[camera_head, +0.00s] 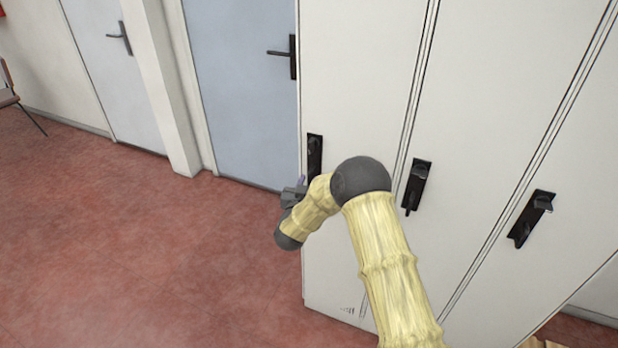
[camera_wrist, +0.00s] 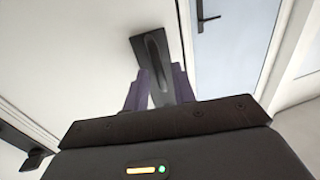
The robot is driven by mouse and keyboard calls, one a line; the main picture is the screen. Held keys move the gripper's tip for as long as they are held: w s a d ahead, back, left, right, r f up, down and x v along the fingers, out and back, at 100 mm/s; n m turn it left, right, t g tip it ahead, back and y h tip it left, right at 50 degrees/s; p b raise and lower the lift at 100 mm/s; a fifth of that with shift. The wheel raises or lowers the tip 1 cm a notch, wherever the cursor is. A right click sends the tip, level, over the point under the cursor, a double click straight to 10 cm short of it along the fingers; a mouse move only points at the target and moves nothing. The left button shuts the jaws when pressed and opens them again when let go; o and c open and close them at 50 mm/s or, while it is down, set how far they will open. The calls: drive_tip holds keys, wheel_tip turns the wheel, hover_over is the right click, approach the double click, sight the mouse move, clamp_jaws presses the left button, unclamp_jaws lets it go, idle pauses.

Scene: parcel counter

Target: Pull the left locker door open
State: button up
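The left locker door (camera_head: 362,70) is white and looks closed and flush with its neighbours. Its black handle (camera_head: 315,153) sits near the door's left edge, partly beside my arm. In the wrist view the handle (camera_wrist: 154,52) is a dark upright plate with a recessed grip, just ahead of my gripper. My gripper (camera_wrist: 160,82) has two purple fingers standing apart, with white door showing between them. The handle's lower end lies in line with the gap, close to the right finger; contact cannot be told. In the head view my gripper (camera_head: 297,187) is small and partly hidden by my wrist.
The middle locker door (camera_head: 490,90) and right locker door (camera_head: 590,150) have black handles too. A blue door (camera_head: 240,90) and a paler door (camera_head: 115,70) stand to the left. A chair (camera_head: 8,95) is at far left. The red floor (camera_head: 130,240) is clear.

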drive_tip(key=shift+w+d, duration=0.1)
drive_tip(key=shift+w, duration=0.85)
clamp_jaws()
drive_tip(key=shift+d, duration=0.1)
